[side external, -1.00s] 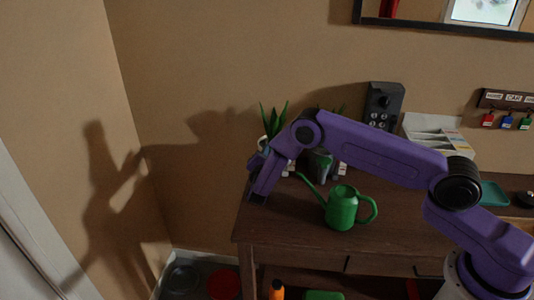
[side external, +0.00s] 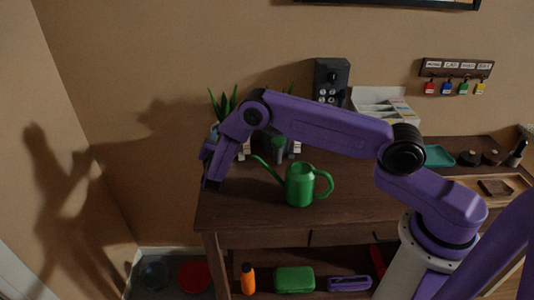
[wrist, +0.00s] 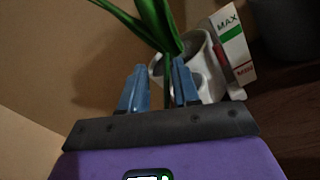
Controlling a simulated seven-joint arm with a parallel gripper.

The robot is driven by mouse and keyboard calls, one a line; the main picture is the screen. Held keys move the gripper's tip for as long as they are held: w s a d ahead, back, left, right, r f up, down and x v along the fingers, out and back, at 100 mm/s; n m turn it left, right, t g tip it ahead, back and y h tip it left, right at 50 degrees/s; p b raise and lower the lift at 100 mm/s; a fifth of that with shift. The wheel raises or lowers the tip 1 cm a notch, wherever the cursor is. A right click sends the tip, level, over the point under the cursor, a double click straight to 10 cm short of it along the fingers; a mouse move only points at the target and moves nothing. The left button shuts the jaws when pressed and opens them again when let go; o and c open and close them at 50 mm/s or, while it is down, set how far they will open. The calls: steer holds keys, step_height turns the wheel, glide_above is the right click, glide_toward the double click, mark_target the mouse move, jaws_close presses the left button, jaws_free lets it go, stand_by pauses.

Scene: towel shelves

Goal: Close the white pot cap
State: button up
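The white pot (wrist: 200,60) holds a green-leaved plant (wrist: 155,22) and stands just beyond my fingertips in the wrist view. A white upright gauge marked MAX and MIN (wrist: 231,45) stands on its right side. I cannot clearly make out the cap; the pot's near side is partly hidden by my right finger. In the side view the pot is mostly hidden behind my arm, with the plant's leaves (side external: 222,102) showing above. My gripper (wrist: 159,85) has its two blue fingers apart, with nothing visibly held. In the side view my gripper (side external: 213,183) is at the table's left end.
A green watering can (side external: 300,185) stands on the brown table (side external: 255,220), right of my gripper. A dark keypad box (side external: 331,80) and a white organizer (side external: 382,103) are at the back. Lower down are an orange bottle (side external: 248,278) and a green case (side external: 294,280).

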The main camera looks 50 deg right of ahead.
steer(key=n, duration=0.3)
steer(key=shift+w+a+r, duration=0.15)
steer(key=shift+w+a, duration=0.15)
steer(key=shift+w, duration=0.05)
steer(key=s+a+n, duration=0.4)
steer(key=s+a, duration=0.8)
steer(key=a, duration=0.1)
steer(key=s+d+r+m+g+y, duration=0.2)
steer(key=s+d+r+m+g, duration=0.1)
steer(key=s, duration=0.5)
steer(key=s+d+r+m+g+y, duration=0.2)
steer(key=s+d+r+m+g, duration=0.2)
steer(key=s+r+m+g, duration=0.2)
steer(key=shift+s+d+r+y, duration=0.25)
steer(key=shift+s+r+y, duration=0.15)
steer(key=shift+s+r, duration=0.9)
steer(key=shift+s+f, duration=0.15)
steer(key=shift+f, duration=0.15)
